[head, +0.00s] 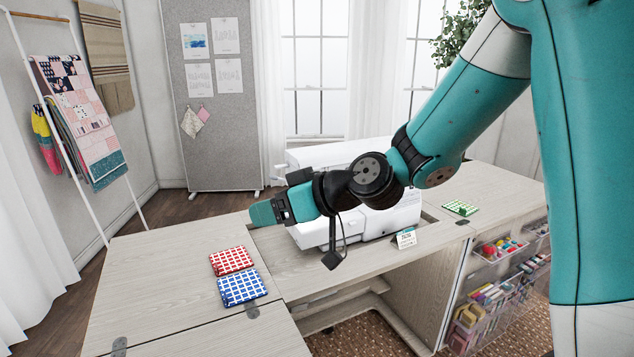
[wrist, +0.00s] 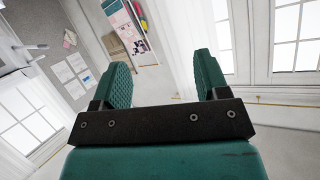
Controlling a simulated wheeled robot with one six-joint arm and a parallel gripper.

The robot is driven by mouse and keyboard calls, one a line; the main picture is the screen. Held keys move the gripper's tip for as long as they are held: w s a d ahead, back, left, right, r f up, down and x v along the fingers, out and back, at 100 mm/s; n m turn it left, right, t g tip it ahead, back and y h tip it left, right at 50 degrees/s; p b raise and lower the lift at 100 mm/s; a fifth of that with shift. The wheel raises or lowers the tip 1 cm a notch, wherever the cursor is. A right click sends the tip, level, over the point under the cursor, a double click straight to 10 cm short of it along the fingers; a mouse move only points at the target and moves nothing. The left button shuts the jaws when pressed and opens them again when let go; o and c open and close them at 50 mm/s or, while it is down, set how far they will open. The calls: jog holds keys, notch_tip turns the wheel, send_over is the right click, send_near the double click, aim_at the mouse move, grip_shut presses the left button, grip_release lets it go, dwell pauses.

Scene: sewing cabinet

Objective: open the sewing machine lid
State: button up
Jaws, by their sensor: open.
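The white sewing machine (head: 385,222) sits in the opening of the pale wooden cabinet (head: 175,255). My arm crosses in front of it and hides much of its body. Its pale top shows behind the arm, but I cannot make out the lid's edge or whether it is raised. My gripper (head: 266,212) is at the machine's left end, in front of it in the picture, with its teal fingers pointing left. In the wrist view my gripper (wrist: 163,72) has its two ridged fingers wide apart with nothing between them. The machine is not in the wrist view.
Red (head: 232,260) and blue (head: 242,288) checked fabric bundles lie on the left leaf. A green one (head: 460,208) lies on the right. Clear bins (head: 490,300) hang at the right. The far left tabletop is clear.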

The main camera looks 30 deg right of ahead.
jog(key=w+d+f+m+t+h+b, duration=0.2)
jog(key=w+d+f+m+t+h, duration=0.15)
jog(key=w+d+t, duration=0.55)
jog(key=m+h, duration=0.3)
jog(key=h, duration=0.3)
send_near(315, 170)
jog(key=shift+g+y, duration=0.25)
jog(key=shift+g, duration=0.05)
jog(key=w+p, duration=0.2)
jog(key=p, duration=0.1)
jog(key=w+p, duration=0.3)
jog(key=p, duration=0.1)
jog(key=w+p, duration=0.2)
jog(key=p, duration=0.1)
jog(key=shift+w+d+r+p, duration=0.1)
jog(key=shift+w+r+p, duration=0.25)
jog(key=shift+r, duration=0.05)
jog(key=shift+w+d+f, duration=0.1)
jog(key=shift+w, duration=0.55)
jog(key=shift+c, duration=0.5)
